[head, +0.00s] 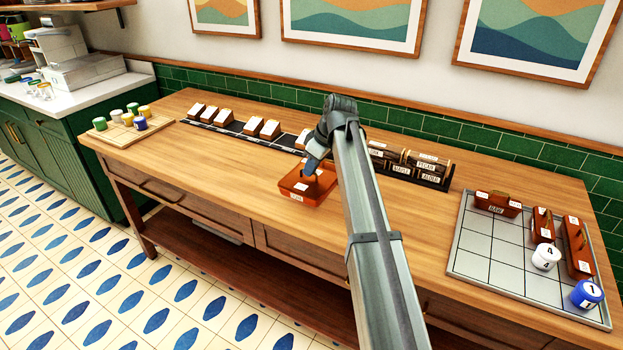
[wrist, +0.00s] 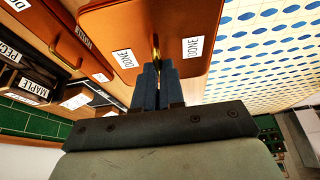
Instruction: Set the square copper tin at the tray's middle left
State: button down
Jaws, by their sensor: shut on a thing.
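A square copper tin (head: 307,189) with white labels is at the middle of the counter in the head view, near its front edge. My gripper (head: 313,168) is over it, shut on its small brass handle. In the wrist view the fingers (wrist: 155,72) close on that handle, and the tin's lid (wrist: 185,25) shows labels reading DONE. I cannot tell whether the tin touches the counter. The metal tray (head: 490,262), marked in a grid, lies at the right; its middle left is bare.
The tray holds a copper tin at the back (head: 496,203), two narrow ones (head: 542,225) (head: 578,250) at right, a white jar (head: 545,257) and a blue jar (head: 587,293). A labelled rack (head: 430,172) stands behind my arm. Another copper tin (wrist: 70,30) shows in the wrist view.

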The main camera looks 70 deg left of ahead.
notch_tip(320, 180, up, 5)
jog(key=shift+f, duration=0.1)
jog(key=w+d+m+t, duration=0.15)
jog(key=w+d, duration=0.55)
jog(key=w, duration=0.8)
jog(key=w+d+r+m+y, duration=0.1)
jog(key=w+d+m, duration=0.2)
jog(key=w+d, duration=0.85)
jog(key=w+d+m+t, duration=0.1)
jog(key=w+d+m, duration=0.15)
jog(key=w, duration=1.55)
jog(key=d+n+g+h, duration=0.1)
jog(key=d+n+g, duration=0.2)
jog(key=d+n, duration=0.45)
jog(key=shift+t, duration=0.25)
jog(key=shift+s+d+f, duration=0.1)
jog(key=shift+d+f, duration=0.1)
jog(key=shift+f, duration=2.3)
jog(key=shift+s+d+f, duration=0.1)
jog(key=shift+d+f, duration=0.1)
jog(key=shift+f, duration=2.3)
jog(key=shift+f, duration=0.1)
